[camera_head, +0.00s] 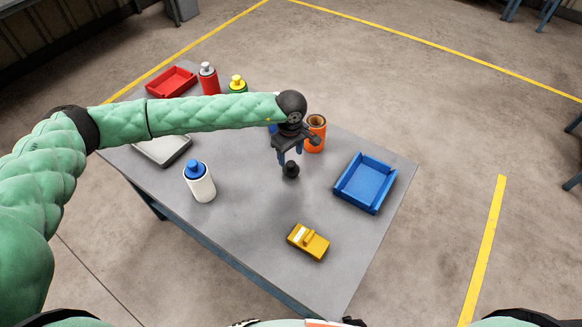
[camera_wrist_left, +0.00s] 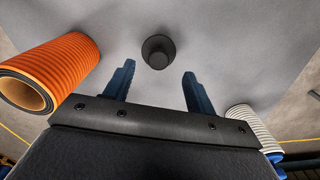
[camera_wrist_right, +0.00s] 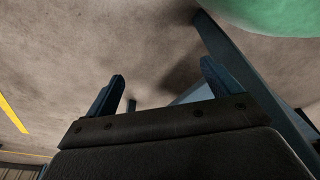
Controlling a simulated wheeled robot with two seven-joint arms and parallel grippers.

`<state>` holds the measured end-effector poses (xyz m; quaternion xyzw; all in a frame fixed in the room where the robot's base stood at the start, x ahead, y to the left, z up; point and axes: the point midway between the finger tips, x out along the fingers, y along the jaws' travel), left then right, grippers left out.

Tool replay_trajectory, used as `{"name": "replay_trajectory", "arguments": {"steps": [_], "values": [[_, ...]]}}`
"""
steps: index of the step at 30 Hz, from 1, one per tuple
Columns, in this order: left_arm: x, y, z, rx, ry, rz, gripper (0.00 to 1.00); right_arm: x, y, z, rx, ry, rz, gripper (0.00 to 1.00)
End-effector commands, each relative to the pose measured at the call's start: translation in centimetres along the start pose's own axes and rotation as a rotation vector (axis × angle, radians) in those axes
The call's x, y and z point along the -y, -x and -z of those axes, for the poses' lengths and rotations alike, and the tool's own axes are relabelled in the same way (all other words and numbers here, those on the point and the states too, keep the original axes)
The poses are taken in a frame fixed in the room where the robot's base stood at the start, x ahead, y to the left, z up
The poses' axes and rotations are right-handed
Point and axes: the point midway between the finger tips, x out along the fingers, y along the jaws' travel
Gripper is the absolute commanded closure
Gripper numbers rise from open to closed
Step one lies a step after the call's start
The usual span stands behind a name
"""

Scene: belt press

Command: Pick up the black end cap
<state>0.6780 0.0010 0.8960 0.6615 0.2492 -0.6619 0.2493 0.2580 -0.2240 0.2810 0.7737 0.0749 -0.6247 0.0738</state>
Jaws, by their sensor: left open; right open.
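The black end cap (camera_head: 291,170) stands on the grey table near its middle. It also shows in the left wrist view (camera_wrist_left: 158,52), ahead of and between the two fingers. My left gripper (camera_head: 285,160) is open and empty, pointing down just above and beside the cap. The fingers show apart in the left wrist view (camera_wrist_left: 158,85), with the cap beyond their tips. My right gripper (camera_wrist_right: 162,85) is open and empty, away from the cap; the right wrist view shows floor and a table leg.
An orange ribbed roll (camera_head: 315,136) stands close beside my left gripper. A blue tray (camera_head: 365,183) lies to the right, a yellow block (camera_head: 308,242) in front, a white bottle (camera_head: 200,182) to the left. A red tray (camera_head: 172,82) and more bottles stand at the back.

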Motion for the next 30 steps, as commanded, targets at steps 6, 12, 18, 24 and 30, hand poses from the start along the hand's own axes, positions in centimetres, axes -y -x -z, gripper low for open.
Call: {"name": "replay_trajectory", "arguments": {"steps": [6,12,18,24,30], "values": [[0.0,-2.0,0.1,-0.002,0.0,0.002,0.44,0.4,0.1,-1.7,0.019,-0.001,0.004,0.1],[0.0,-3.2,0.0,-0.001,-0.001,0.002,0.44,0.6,0.6,-1.7,0.012,-0.001,0.005,0.1],[-0.1,-5.9,-0.1,0.0,0.0,0.003,0.44,0.0,-0.3,-2.1,0.01,0.002,0.0,0.1],[-0.2,-7.6,0.0,-0.001,0.0,0.001,0.44,-0.4,-0.5,-1.4,0.006,0.003,-0.003,0.1],[-0.2,-7.6,0.0,-0.001,0.0,0.001,0.48,-0.3,-0.3,-1.0,0.0,0.003,-0.003,0.1]]}}
